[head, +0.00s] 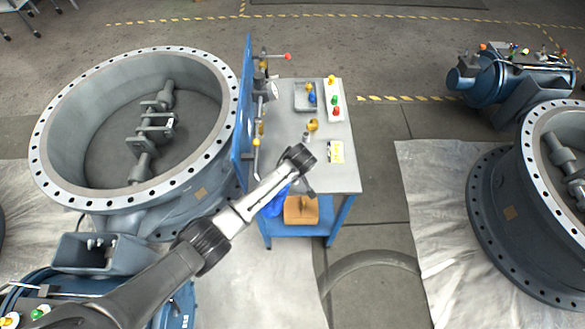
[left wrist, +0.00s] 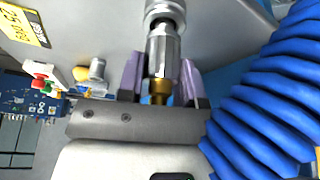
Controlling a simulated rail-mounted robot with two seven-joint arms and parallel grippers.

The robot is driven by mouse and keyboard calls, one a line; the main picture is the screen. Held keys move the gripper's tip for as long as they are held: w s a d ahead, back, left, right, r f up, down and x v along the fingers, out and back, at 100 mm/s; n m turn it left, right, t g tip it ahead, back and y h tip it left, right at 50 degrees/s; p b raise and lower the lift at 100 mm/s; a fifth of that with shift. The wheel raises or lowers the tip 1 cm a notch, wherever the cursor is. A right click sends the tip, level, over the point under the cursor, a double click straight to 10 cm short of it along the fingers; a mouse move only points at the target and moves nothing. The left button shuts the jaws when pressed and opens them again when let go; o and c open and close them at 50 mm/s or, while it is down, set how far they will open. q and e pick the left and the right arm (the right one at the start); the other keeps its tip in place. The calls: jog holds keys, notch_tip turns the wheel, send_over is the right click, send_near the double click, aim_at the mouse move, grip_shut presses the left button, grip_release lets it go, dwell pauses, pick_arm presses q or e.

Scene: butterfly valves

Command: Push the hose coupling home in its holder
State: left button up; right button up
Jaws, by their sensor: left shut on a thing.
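The hose coupling (left wrist: 162,50) is a shiny metal cylinder with a brass end. It shows upright in the left wrist view, between the purple fingers of my left gripper (left wrist: 160,76), which is shut on it. A wider grey ring sits at its upper end at the top edge; I cannot tell whether this is the holder or how far the coupling sits in it. In the head view my left gripper (head: 299,166) is over the front part of the grey worktable (head: 346,178); the coupling is hidden there. My right gripper is not in view.
A ribbed blue hose (left wrist: 262,98) runs close beside my left gripper. A blue upright panel (head: 244,100) with fittings borders the table's left side. A tray (head: 306,106) and coloured knobs stand at the back. Large flanged valve bodies (head: 180,205) stand on both sides.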

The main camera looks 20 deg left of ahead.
pick_arm(q)
jog(key=shift+f, duration=0.3)
dwell(0.5)
jog(key=shift+f, duration=0.15)
dwell(0.5)
jog(key=shift+f, duration=0.25)
dwell(0.4)
jog(key=o, duration=1.4)
jog(key=shift+o, duration=0.2)
jog(key=shift+r+p, duration=3.75)
jog(key=shift+p, duration=0.1)
